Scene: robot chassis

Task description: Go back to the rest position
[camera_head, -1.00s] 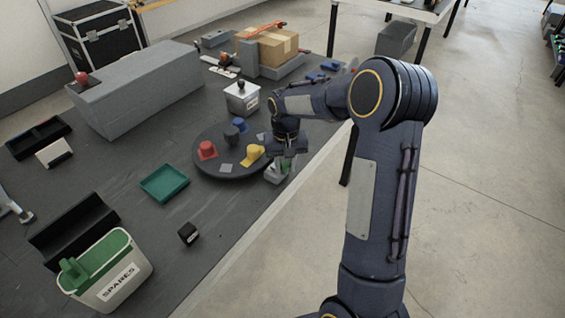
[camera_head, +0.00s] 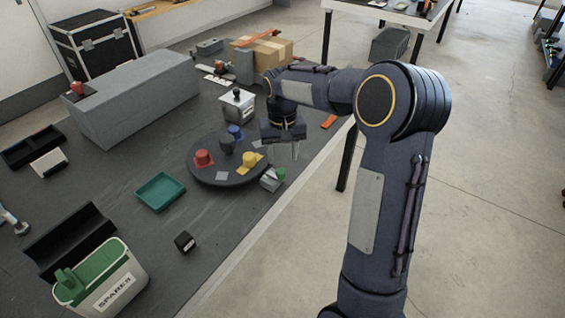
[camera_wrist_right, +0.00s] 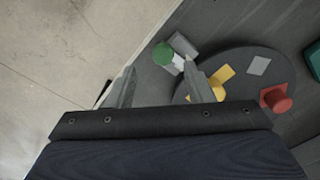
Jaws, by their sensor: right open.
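My right gripper (camera_head: 284,148) is open and empty above the table's right edge, beside the round dark turntable (camera_head: 205,176). In the right wrist view its two fingers (camera_wrist_right: 158,88) stand apart with nothing between them. A small grey block with a green knob (camera_head: 272,179) sits on the table at the turntable's near right edge; it also shows in the right wrist view (camera_wrist_right: 168,54), beyond the fingers. The turntable bears a red piece (camera_head: 203,158), a yellow piece (camera_head: 249,159), a blue piece (camera_head: 235,131) and a dark grey piece. My left gripper is not in view.
A white box with a black knob (camera_head: 238,104) stands behind the turntable. A green tray (camera_head: 159,191), a small black cube (camera_head: 185,241) and a SPARES bin (camera_head: 103,280) are nearer. A long grey block (camera_head: 135,97) and a cardboard box (camera_head: 264,50) stand farther back. Open floor lies right.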

